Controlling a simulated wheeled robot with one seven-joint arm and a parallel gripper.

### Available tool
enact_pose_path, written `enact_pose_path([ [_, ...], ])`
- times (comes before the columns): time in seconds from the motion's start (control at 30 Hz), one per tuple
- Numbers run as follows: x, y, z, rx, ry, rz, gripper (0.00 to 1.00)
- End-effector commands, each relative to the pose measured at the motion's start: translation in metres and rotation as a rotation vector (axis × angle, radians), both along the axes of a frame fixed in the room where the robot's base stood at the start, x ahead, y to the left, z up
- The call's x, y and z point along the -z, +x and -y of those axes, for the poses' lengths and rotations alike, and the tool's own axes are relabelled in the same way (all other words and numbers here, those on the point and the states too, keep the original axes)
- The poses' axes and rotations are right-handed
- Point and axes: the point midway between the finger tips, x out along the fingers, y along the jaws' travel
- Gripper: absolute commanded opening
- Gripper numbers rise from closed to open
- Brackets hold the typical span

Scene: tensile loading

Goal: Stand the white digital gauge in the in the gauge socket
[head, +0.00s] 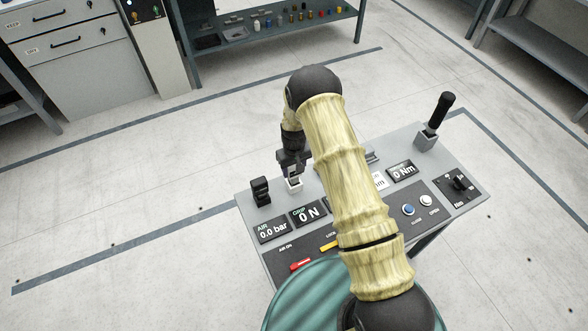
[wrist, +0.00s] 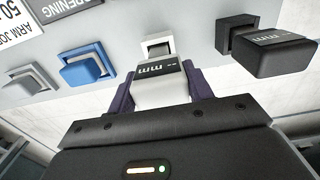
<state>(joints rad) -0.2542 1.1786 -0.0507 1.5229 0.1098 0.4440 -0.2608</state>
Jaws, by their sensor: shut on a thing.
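The white digital gauge (wrist: 160,92) is between the two dark fingers of my gripper (wrist: 162,86), which is shut on it. Its "mm" marking faces the wrist camera. A pale square socket frame (wrist: 158,44) shows just beyond the gauge, on the grey console top. In the head view my gripper (head: 293,167) points down over the back edge of the console, with the white gauge (head: 295,184) at its tips. The gauge looks close to upright there. I cannot tell whether its lower end is inside the socket or just above it.
A black gauge (wrist: 268,46) stands beside the white one; it also shows in the head view (head: 260,190). A blue block (wrist: 86,68) and a grey block (wrist: 30,78) stand on the other side. The console (head: 385,150) also carries displays, buttons and a black lever (head: 439,115).

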Motion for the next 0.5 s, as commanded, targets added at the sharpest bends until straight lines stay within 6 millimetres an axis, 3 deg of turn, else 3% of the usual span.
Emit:
enact_pose_path([
  [0.13,0.013,0.0,0.0,0.0,0.0,0.0,0.24],
  [0.5,0.019,0.0,0.0,0.0,0.0,0.001,0.24],
])
